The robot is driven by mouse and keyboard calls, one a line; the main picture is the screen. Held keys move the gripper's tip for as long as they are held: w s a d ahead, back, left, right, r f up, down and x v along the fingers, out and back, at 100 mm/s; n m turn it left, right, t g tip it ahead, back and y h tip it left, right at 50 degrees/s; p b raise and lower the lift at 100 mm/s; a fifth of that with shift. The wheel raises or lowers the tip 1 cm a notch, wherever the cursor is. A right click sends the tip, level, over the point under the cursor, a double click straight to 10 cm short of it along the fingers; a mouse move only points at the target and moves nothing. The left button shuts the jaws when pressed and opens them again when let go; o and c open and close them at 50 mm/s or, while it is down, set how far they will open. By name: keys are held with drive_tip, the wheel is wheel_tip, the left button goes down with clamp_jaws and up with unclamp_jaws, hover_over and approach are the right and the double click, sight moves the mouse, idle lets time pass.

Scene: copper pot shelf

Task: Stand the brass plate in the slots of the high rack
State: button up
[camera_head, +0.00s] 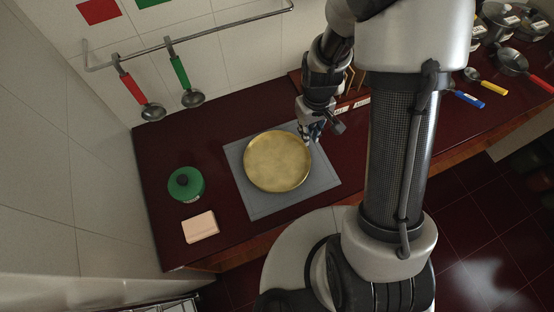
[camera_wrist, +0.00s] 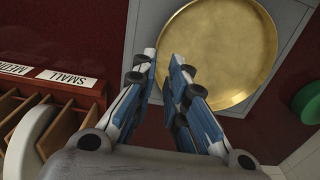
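The round brass plate (camera_head: 277,161) lies flat on a grey mat (camera_head: 256,205); it also shows in the wrist view (camera_wrist: 222,50). My gripper (camera_head: 312,136) is at the plate's right edge in the head view. In the wrist view my gripper (camera_wrist: 161,65) has its two fingers apart with nothing seen held between them, one beside the rim and one over the plate. A wooden slotted rack (camera_wrist: 72,108) with labels "SMALL" and "MEDI…" is at the left of the wrist view. It is mostly hidden behind my arm in the head view.
A pale round piece (camera_wrist: 32,135) is at the wooden rack. Ladles (camera_head: 190,97) hang from a wall rail (camera_head: 220,33). Pans and utensils (camera_head: 512,62) are at the far right.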

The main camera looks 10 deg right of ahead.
sight(306, 148)
wheel_tip(306, 148, down, 10)
drive_tip(key=shift+w+d+r+b, duration=0.15)
drive_tip(key=shift+r+b, duration=0.1)
drive_tip(key=shift+b, duration=0.9)
drive_tip(key=shift+c, duration=0.5)
clamp_jaws()
drive_tip(key=shift+r, duration=0.1)
wheel_tip(306, 148, up, 20)
drive_tip(key=p, duration=0.5)
